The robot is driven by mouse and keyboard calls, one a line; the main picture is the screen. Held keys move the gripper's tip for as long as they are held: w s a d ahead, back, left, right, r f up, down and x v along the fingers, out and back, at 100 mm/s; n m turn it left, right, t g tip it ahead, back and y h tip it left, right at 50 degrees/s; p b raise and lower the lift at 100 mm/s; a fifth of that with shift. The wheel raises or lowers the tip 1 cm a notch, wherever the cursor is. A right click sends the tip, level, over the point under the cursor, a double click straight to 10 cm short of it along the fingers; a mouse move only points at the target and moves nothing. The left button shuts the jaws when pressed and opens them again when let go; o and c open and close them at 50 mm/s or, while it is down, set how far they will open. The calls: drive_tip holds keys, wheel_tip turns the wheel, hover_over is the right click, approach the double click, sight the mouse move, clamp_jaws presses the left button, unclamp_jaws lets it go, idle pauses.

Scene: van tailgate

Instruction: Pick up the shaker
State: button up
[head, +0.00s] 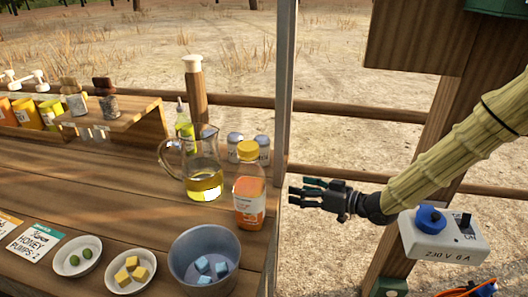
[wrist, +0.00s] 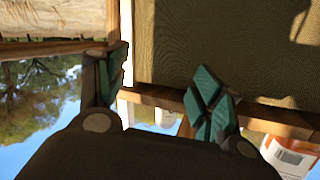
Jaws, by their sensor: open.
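Two small shakers with grey metal lids stand side by side behind the orange bottle in the head view, a left one (head: 234,146) and a right one (head: 262,149). The bottle partly hides them. I cannot tell which one the task means. My gripper (head: 297,189) is open and empty, to the right of the bottle and past the counter's right edge, pointing left. The shakers are farther back and to its left, apart from it. In the wrist view the green-padded fingers (wrist: 160,88) are spread with nothing held between them.
The orange bottle (head: 249,200) stands nearest my gripper. A glass oil jug (head: 204,170), a tall wooden mill (head: 195,95) and a grey bowl (head: 180,267) of blue cubes share the counter. A metal post (head: 286,80) rises behind. A switch box (head: 440,240) is below my arm.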

sight(262, 143)
wheel_tip(262, 143, up, 13)
drive_tip(key=w+a+n+g+y, duration=0.1)
drive_tip(key=a+n+g+y, duration=0.1)
drive_tip(key=n+y, duration=0.25)
drive_tip(key=shift+n+h, duration=0.25)
drive_tip(key=shift+h, duration=0.2)
drive_tip(key=shift+b+x, duration=0.35)
drive_tip(key=shift+x, duration=5.15)
drive_tip(key=shift+w+d, duration=0.15)
drive_tip(key=c, duration=1.1)
